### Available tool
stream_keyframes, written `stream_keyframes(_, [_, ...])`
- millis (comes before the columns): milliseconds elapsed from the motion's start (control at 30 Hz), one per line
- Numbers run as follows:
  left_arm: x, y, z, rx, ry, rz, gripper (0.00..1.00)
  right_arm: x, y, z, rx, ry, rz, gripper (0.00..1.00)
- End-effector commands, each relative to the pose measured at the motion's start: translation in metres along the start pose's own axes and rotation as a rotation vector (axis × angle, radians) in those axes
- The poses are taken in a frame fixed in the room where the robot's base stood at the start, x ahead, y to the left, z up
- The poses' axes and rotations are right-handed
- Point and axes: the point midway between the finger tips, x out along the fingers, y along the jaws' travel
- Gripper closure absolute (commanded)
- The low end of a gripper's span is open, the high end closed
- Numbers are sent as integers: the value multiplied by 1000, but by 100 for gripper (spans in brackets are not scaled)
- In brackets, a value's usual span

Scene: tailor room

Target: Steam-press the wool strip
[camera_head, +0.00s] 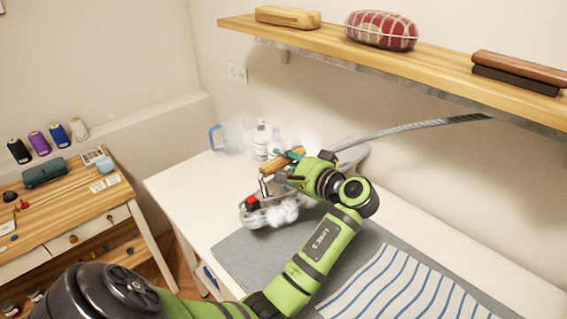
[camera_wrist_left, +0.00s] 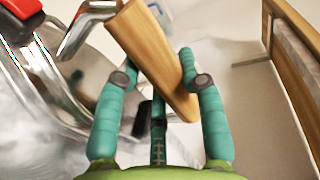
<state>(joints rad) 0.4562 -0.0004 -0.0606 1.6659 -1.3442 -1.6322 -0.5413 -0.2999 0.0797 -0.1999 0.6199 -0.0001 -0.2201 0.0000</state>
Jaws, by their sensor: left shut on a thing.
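A steam iron with a wooden handle (camera_head: 281,162), a metal body and a red knob (camera_head: 252,203) is at the far left part of the white worktable. My left gripper (camera_head: 292,170) is shut on the handle; in the left wrist view its teal fingers (camera_wrist_left: 160,85) close around the wooden handle (camera_wrist_left: 145,45). White steam surrounds the iron's lower part, so I cannot tell whether it touches the surface. A grey pressing mat (camera_head: 243,254) lies in front of it. A blue-striped white cloth (camera_head: 400,288) lies on the mat. I cannot clearly make out the wool strip. My right gripper is out of view.
A clear jug with a blue handle (camera_head: 232,136) and a white bottle (camera_head: 261,141) stand behind the iron. A wall shelf (camera_head: 440,68) overhangs the table, holding a checked cushion (camera_head: 381,30) and a brush (camera_head: 518,72). A wooden side table (camera_head: 60,210) stands at the left.

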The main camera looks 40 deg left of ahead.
Motion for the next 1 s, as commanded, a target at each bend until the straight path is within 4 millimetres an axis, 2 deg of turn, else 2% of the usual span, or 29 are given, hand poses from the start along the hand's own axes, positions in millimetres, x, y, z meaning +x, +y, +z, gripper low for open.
stream_keyframes(700, [27,-9,1,-5,0,-8,100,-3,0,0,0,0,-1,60])
stream_keyframes(1000, [28,-9,1,-5,0,-7,100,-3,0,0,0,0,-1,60])
